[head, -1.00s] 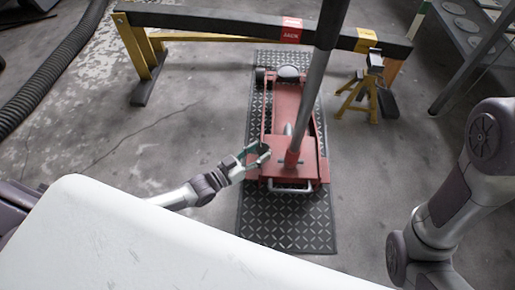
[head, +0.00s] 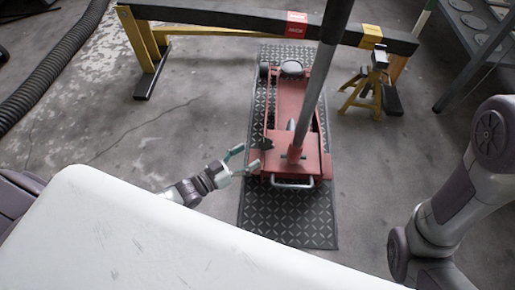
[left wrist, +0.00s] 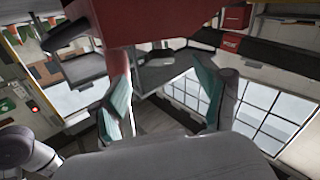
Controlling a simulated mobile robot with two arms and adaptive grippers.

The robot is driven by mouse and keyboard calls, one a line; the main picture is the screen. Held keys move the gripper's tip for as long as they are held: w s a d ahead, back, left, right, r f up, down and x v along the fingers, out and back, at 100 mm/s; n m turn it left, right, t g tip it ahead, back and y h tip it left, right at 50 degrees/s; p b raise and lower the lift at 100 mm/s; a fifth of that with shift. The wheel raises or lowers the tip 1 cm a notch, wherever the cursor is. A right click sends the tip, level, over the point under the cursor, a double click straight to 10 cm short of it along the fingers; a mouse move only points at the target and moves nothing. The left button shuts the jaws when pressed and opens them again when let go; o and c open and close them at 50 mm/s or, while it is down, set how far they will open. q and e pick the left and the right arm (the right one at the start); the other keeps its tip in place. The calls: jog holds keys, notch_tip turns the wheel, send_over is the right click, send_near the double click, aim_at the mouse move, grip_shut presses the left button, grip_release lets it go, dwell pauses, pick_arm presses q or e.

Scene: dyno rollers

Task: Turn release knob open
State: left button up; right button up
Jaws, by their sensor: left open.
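The red floor jack (head: 295,150) stands on a dark tread mat, its long grey handle rising out of the top of the head view. A small dark knob (head: 264,144), which seems to be the release knob, sits at the jack's left side. My left gripper (head: 247,157) is open and empty just left of it, with a small gap. My right gripper is out of view.
A black and yellow beam (head: 250,18) spans behind the jack. A yellow jack stand (head: 368,90) stands behind it to the right. A dark ribbed hose (head: 55,80) lies at the far left.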

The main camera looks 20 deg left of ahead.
pick_arm(q)
jog(key=v, duration=0.6)
jog(key=shift+s+a, duration=0.2)
jog(key=shift+s, duration=0.1)
